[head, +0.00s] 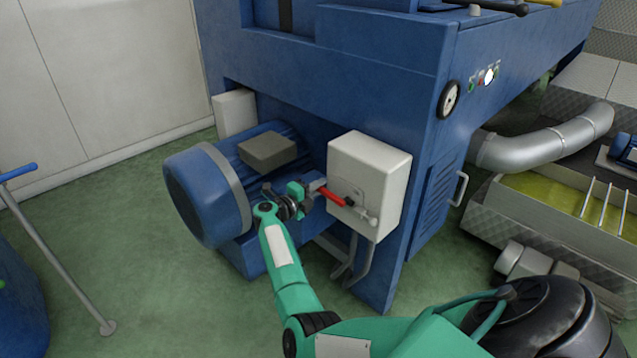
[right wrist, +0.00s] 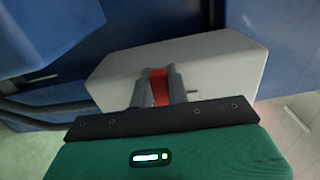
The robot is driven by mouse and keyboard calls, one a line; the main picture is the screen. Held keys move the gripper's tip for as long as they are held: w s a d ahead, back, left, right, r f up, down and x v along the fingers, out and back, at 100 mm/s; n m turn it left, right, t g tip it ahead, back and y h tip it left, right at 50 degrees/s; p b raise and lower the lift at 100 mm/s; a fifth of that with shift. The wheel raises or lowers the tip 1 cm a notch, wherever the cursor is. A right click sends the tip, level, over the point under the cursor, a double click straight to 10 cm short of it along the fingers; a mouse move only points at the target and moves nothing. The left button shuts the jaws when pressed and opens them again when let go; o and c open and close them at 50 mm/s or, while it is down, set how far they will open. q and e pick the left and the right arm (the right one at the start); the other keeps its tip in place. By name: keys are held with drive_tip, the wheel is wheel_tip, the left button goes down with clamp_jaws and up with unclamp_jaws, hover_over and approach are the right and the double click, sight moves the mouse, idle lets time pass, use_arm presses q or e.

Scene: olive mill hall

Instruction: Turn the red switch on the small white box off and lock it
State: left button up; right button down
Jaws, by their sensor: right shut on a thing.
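The small white box (head: 371,163) is fixed to the blue machine's corner in the head view. Its red switch handle (head: 333,197) sticks out from the front toward the left. My right gripper (head: 318,187) is at the left end of this handle. In the right wrist view the two fingers (right wrist: 158,88) are shut on the red handle (right wrist: 159,84), with the white box (right wrist: 215,68) behind. A small grey metal piece (head: 368,215) shows at the lower front of the box; I cannot tell what it is. My left gripper is not in view.
A blue motor (head: 205,193) stands just left of my right gripper, with a grey box on top. Grey conduits (head: 358,262) run below the white box. A silver duct (head: 545,140) and an olive-green trough (head: 570,205) lie to the right.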

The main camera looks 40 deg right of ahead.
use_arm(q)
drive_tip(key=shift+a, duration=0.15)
use_arm(e)
drive_tip(key=shift+a+f+n, duration=0.1)
drive_tip(key=shift+f+n, duration=0.1)
drive_tip(key=shift+n, duration=0.1)
drive_tip(key=c, duration=1.4)
unclamp_jaws()
drive_tip(key=shift+w+f, duration=0.1)
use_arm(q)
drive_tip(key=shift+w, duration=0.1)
use_arm(e)
drive_tip(key=shift+o, duration=0.2)
